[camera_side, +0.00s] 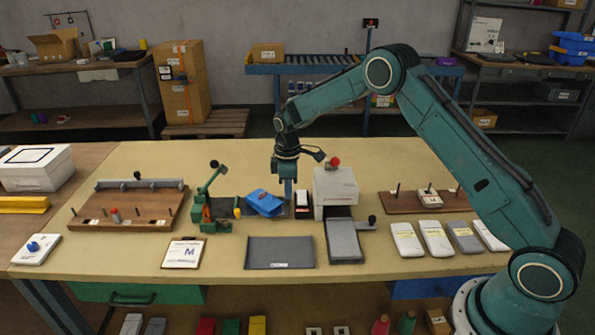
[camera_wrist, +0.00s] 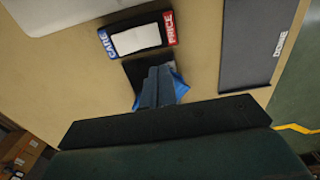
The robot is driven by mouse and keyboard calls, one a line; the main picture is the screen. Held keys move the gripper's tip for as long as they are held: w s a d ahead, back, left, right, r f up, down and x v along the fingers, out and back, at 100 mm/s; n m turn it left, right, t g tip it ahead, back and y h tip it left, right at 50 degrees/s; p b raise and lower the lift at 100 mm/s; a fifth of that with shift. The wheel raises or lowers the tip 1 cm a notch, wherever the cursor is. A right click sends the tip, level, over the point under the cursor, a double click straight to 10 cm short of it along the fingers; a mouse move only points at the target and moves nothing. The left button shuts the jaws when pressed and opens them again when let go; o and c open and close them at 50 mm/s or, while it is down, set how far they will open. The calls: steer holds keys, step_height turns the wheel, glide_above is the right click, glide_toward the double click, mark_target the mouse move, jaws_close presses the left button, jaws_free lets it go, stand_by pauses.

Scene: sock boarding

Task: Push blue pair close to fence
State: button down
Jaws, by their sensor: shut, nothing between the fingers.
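The blue pair (camera_side: 264,203) lies at a slant on a small dark pad (camera_side: 282,213), just right of the green press. My gripper (camera_side: 288,200) is shut and empty, pointing down at the right end of the blue pair. In the wrist view the shut fingers (camera_wrist: 160,82) cover most of the blue pair (camera_wrist: 181,84), and blue shows on both sides of them. I cannot tell whether they touch it. A grey rail (camera_side: 138,184) along the back of the wooden board at left may be the fence; I cannot be sure.
A black label holder (camera_side: 304,204) marked CARE and PRICE and a white box machine (camera_side: 336,188) stand close right of my gripper. The green hand press (camera_side: 207,205) stands left of the pair. A dark grey mat (camera_side: 280,252) lies clear in front.

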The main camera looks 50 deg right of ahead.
mark_target(281, 202)
steer(key=shift+f, duration=1.85)
steer(key=shift+w+a, duration=0.7)
steer(key=shift+a, duration=0.05)
steer(key=shift+r, duration=0.15)
step_height(281, 202, up, 10)
steer(key=shift+s+d, duration=0.1)
